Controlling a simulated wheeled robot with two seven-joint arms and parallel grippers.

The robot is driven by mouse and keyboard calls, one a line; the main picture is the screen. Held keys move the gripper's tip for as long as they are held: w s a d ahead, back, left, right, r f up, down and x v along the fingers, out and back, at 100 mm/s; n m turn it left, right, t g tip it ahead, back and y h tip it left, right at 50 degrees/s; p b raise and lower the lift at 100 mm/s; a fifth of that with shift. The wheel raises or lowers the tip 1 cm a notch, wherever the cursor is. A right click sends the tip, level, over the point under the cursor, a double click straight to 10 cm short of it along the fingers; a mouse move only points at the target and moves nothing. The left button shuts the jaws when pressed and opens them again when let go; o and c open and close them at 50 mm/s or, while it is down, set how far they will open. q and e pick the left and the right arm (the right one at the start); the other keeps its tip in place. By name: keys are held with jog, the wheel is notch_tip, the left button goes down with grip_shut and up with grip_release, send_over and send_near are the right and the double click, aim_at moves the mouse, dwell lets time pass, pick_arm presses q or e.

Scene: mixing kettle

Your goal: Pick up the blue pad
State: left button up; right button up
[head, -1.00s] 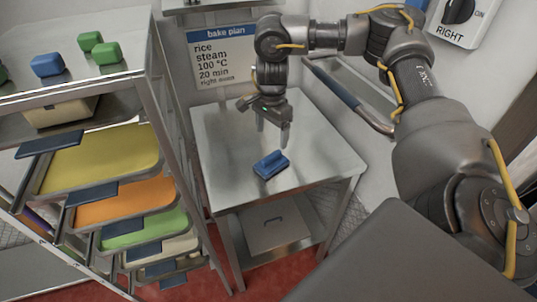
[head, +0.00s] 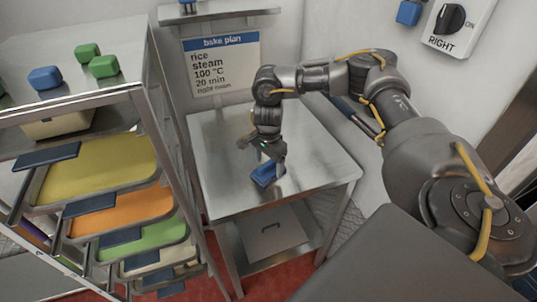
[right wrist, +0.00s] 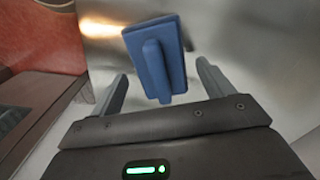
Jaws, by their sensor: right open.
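The blue pad (head: 264,175) lies on the small steel table (head: 225,195), with a raised ridge along its top. In the right wrist view the blue pad (right wrist: 157,62) sits between and just beyond the two fingers, its ridge pointing roughly toward the palm. My right gripper (head: 272,165) is open right above the pad and hides part of it in the head view. In the right wrist view the open fingers of my right gripper (right wrist: 160,88) stand on either side of the pad, with nothing held. My left gripper is not in view.
A rack (head: 150,110) at the left holds several coloured trays with blue handles. Blue (head: 45,78) and green blocks (head: 103,66) lie on its top. A bake plan sign (head: 222,63) hangs behind the table.

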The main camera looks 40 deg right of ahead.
aim_at(268, 163)
jog(key=shift+f, duration=0.5)
jog(key=shift+a, duration=0.1)
jog(key=c, duration=1)
jog(key=shift+c, duration=0.2)
notch_tip(268, 163, up, 10)
jog(key=shift+r+b, duration=0.1)
jog(key=shift+b, duration=0.3)
